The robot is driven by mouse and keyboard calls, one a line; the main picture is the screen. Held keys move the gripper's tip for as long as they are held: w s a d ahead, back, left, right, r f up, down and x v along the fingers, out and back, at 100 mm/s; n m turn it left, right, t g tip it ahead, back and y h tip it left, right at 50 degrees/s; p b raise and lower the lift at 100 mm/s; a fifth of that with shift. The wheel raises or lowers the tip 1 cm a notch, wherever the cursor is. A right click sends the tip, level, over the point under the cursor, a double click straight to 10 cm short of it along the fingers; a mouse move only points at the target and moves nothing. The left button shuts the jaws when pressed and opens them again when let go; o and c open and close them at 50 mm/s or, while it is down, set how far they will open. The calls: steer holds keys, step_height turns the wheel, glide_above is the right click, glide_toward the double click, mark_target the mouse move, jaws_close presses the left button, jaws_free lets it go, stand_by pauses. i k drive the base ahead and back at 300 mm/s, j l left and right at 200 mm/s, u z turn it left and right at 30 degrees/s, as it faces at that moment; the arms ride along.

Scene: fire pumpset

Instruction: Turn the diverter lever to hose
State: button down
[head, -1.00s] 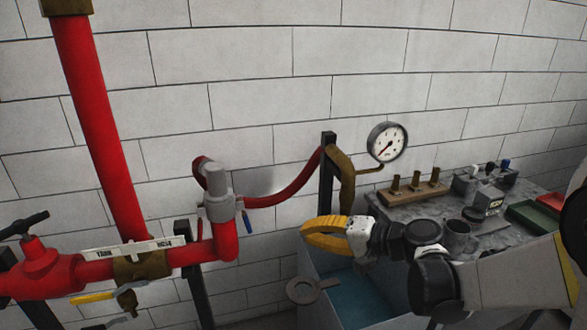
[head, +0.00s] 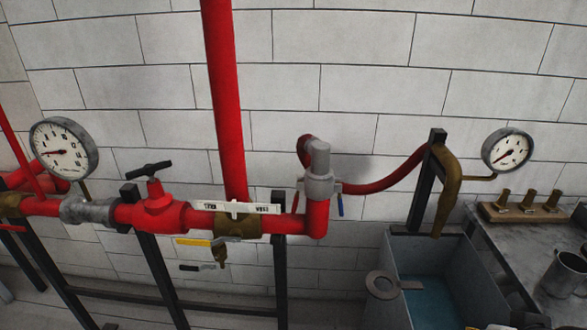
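The diverter is a brass valve body (head: 237,226) on the red pipe, left of center in the head view. A yellow lever (head: 193,242) at the valve points left, toward the TANK end. A small brass fitting (head: 220,252) hangs below, with a dark handle (head: 197,267) beside it. My gripper's yellow fingers are not in view.
A red valve with a black handwheel (head: 149,170) and a gauge (head: 64,151) stand to the left. A grey fitting with a blue lever (head: 340,205) is at the right. A hose runs to a black post (head: 427,185) above an open tank (head: 395,260). A bench holds a cup (head: 563,275).

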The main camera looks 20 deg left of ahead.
mark_target(190, 242)
steer(key=u, duration=1.75)
